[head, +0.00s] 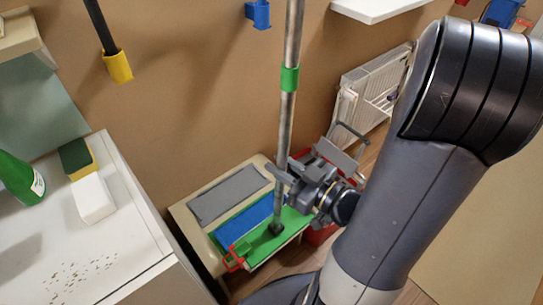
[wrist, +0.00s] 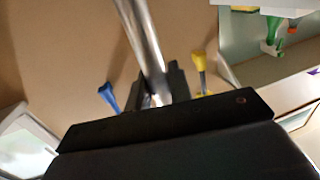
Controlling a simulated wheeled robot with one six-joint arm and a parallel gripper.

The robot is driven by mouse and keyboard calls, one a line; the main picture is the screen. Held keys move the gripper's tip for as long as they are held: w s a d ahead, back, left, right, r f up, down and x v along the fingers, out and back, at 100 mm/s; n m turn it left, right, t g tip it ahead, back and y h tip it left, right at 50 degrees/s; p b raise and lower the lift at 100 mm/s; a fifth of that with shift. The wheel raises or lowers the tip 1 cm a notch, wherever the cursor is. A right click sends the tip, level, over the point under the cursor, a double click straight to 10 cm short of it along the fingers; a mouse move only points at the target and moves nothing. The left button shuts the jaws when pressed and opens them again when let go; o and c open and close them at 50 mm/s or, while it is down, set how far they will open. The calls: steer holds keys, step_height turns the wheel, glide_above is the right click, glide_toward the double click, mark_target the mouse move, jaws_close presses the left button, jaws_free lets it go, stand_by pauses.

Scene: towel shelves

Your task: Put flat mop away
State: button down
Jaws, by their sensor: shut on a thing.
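The flat mop's metal pole (head: 291,45) has a green band and stands nearly upright, leaning slightly. Its foot ends in a dark joint over a green area (head: 262,240) on a low bench. I cannot tell how much of that green is mop head and how much is bench marking. My gripper (head: 284,180) is shut on the pole's lower part. The pole also shows in the wrist view (wrist: 142,35), running up from between the fingers (wrist: 160,88). A blue wall holder (head: 258,14) is mounted left of the pole and looks empty.
The bench (head: 182,213) also has grey and blue strips. A yellow wall holder (head: 118,67) has a dark pole in it. A white cabinet (head: 135,235) stands at left, with a sponge (head: 77,158) and green bottle (head: 18,178). A radiator (head: 365,95) is behind my arm.

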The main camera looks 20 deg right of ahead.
steer(key=s+a+p+v, duration=0.1)
steer(key=s+a+v, duration=0.1)
steer(key=v, duration=1.6)
steer(key=shift+s+a+p, duration=0.3)
steer(key=shift+a+p, duration=0.05)
steer(key=shift+a, duration=0.15)
steer(key=shift+w+r, duration=0.1)
steer(key=w+d+b+x, duration=0.1)
steer(key=x, duration=0.9)
steer(key=shift+w+d, duration=0.25)
steer(key=shift+w, duration=0.1)
stand_by(0.7)
steer(key=shift+w, duration=0.1)
